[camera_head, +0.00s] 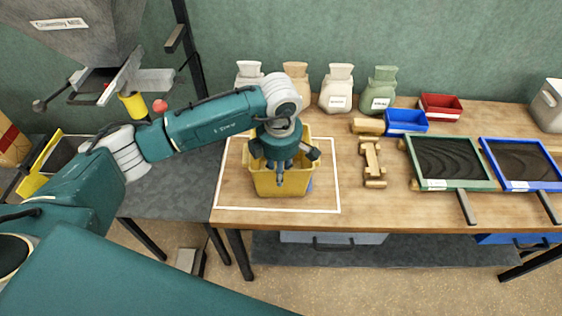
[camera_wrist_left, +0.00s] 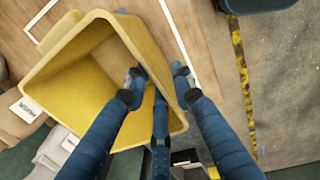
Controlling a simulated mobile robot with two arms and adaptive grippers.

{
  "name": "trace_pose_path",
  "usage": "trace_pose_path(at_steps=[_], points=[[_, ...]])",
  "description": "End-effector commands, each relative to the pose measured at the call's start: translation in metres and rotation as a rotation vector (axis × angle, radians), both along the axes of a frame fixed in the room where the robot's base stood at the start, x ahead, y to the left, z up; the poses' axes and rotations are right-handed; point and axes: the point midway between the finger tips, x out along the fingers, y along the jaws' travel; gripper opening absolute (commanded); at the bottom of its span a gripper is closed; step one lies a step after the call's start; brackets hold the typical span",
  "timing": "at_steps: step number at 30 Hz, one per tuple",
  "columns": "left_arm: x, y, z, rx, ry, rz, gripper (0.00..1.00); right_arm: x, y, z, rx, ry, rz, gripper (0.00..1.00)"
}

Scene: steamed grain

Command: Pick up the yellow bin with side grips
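The yellow bin (camera_head: 281,182) stands on the wooden table inside a white outlined rectangle (camera_head: 228,208), and my left gripper (camera_head: 282,172) reaches down over it from above. In the left wrist view the bin (camera_wrist_left: 80,85) is seen from above, open and empty where its inside shows. My left gripper (camera_wrist_left: 158,75) has its blue fingers parted there, one on the inner side of a bin wall and one on the outer side. A gap shows between the fingertips; contact with the wall is not clear. My right gripper is not in view.
Several sacks (camera_head: 337,90) stand behind the bin. To the right are a blue tray (camera_head: 407,122), a red tray (camera_head: 441,107), wooden pieces (camera_head: 372,160), a green-framed sieve (camera_head: 449,184) and a blue-framed sieve (camera_head: 523,185). A grey hopper (camera_head: 75,40) stands at the left.

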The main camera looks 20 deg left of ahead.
Motion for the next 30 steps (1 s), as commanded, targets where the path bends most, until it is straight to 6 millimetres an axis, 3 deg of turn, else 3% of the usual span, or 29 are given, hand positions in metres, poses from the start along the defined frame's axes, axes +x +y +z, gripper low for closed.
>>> trace_pose_path(at_steps=[5, 15, 23, 24, 27, 30], points=[[0.001, 0.0, -0.013, -0.001, 0.002, 0.0, 0.25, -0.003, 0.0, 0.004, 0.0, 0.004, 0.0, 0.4], [0.004, 0.001, -0.061, -0.002, 0.002, 0.0, 0.25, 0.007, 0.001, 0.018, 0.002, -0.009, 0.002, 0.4], [0.005, 0.001, -0.066, -0.003, -0.001, -0.002, 0.25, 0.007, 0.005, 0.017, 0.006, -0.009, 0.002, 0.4], [0.005, 0.001, -0.066, -0.003, -0.001, -0.002, 0.23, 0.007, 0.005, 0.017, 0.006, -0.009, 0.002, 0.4], [0.005, 0.001, -0.066, -0.003, -0.001, -0.002, 0.03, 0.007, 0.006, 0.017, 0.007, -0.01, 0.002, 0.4], [0.005, 0.001, -0.066, -0.003, -0.001, -0.001, 0.0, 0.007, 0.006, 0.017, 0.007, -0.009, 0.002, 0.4]])
